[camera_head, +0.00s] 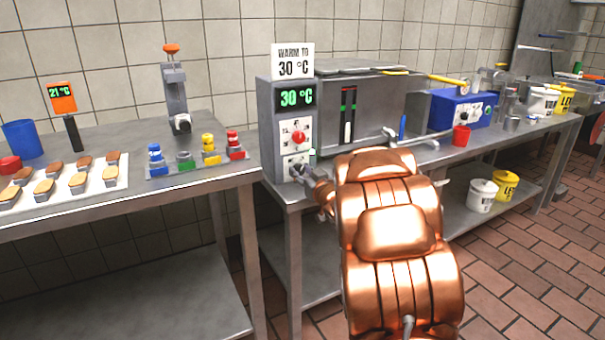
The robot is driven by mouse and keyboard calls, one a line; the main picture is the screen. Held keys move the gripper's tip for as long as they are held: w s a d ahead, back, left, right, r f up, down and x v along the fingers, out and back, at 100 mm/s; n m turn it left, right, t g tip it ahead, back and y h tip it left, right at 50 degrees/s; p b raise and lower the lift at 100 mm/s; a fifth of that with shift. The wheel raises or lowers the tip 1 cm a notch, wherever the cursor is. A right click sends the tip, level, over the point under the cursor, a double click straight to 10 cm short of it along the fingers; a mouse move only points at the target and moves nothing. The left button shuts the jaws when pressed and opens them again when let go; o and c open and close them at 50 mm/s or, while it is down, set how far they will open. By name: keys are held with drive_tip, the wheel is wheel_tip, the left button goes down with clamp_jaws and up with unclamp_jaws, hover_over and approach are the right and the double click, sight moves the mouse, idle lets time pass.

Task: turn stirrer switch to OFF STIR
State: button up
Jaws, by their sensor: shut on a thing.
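A grey control box (265,110) stands on the steel bench, with a sign reading "WARM TO 30 °C" on top. Its green display (296,97) reads 30 °C. A red knob (298,137) sits on a white plate on its front face, with labels too small to read. Below it is a second white plate (303,157), partly covered by my gripper. My copper arm reaches in from the lower right, and my gripper (299,172) is shut on the stirrer switch at this lower plate. The switch itself is mostly hidden by the fingers, so its setting cannot be read.
A steel tank (375,100) stands right of the control box, with a blue unit (460,110) and a red cup (461,136) beyond. The left table holds a tray (118,184) of biscuits, coloured pieces and a thermometer (62,98). Buckets (482,196) stand on the lower shelf.

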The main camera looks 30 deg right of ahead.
drive_tip(key=n+b, duration=0.2)
drive_tip(key=n, duration=0.4)
drive_tip(key=shift+f+n, duration=0.1)
drive_tip(key=shift+n, duration=0.2)
drive_tip(key=n+b, duration=0.2)
drive_tip(key=n, duration=0.4)
drive_tip(key=shift+n, duration=0.4)
drive_tip(key=o, duration=1.2)
drive_tip(key=shift+c, duration=0.2)
drive_tip(key=shift+s, duration=0.15)
drive_tip(key=s+a, duration=0.1)
drive_tip(key=s, duration=1)
drive_tip(key=shift+s, duration=0.4)
